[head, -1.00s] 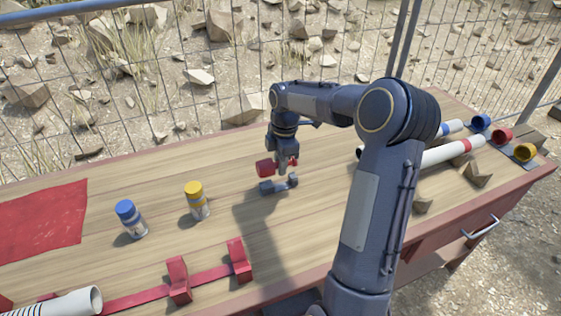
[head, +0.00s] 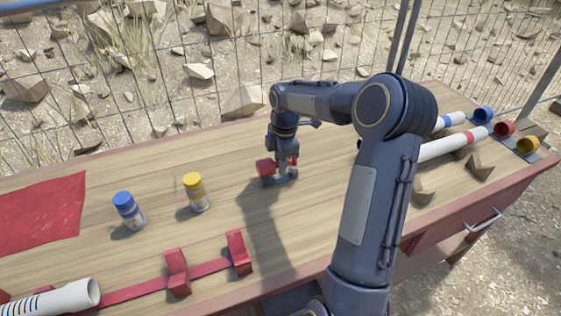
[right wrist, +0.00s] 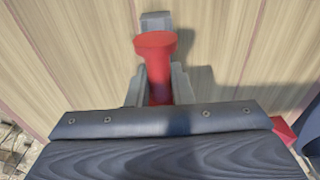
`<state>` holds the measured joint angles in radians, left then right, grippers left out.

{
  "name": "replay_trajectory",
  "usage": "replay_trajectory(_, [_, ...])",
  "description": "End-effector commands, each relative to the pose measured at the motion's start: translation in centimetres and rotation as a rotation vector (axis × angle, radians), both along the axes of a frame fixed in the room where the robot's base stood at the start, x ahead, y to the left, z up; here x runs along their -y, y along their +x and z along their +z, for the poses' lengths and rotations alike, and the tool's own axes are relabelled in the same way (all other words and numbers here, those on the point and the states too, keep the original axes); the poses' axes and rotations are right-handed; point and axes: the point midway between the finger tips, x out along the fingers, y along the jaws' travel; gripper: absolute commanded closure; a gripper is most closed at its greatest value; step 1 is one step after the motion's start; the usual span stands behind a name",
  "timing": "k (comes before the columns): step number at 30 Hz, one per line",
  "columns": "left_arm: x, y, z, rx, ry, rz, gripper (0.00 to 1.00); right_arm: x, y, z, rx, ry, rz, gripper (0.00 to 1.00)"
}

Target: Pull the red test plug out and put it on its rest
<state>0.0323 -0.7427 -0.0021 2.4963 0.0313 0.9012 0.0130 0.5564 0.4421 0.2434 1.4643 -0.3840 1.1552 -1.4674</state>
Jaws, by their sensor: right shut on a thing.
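The red test plug (head: 266,168) is held sideways in my right gripper (head: 287,164), its wide head to the left of the fingers. The small grey-blue rest (head: 281,182) is on the table directly below, and the plug is at its level. I cannot tell whether the plug bears on it. In the right wrist view the plug (right wrist: 157,62) is between the two grey fingers (right wrist: 159,88), with part of the rest (right wrist: 156,20) showing beyond its head. My left gripper is out of view.
A red rack (head: 177,273) and a white tube (head: 68,298) are at the front left. White pipes (head: 450,146) lie at the right. The table around the rest is mostly clear.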

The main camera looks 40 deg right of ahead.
Motion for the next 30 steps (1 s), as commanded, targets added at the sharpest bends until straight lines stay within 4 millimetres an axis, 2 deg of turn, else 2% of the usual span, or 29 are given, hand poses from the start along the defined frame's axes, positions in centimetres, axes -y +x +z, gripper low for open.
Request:
replay_trajectory(29, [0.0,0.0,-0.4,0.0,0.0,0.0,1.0,0.0,0.0,-1.0,0.0,0.0,0.0,0.97])
replay_trajectory(30, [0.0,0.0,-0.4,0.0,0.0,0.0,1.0,0.0,0.0,-1.0,0.0,0.0,0.0,0.79])
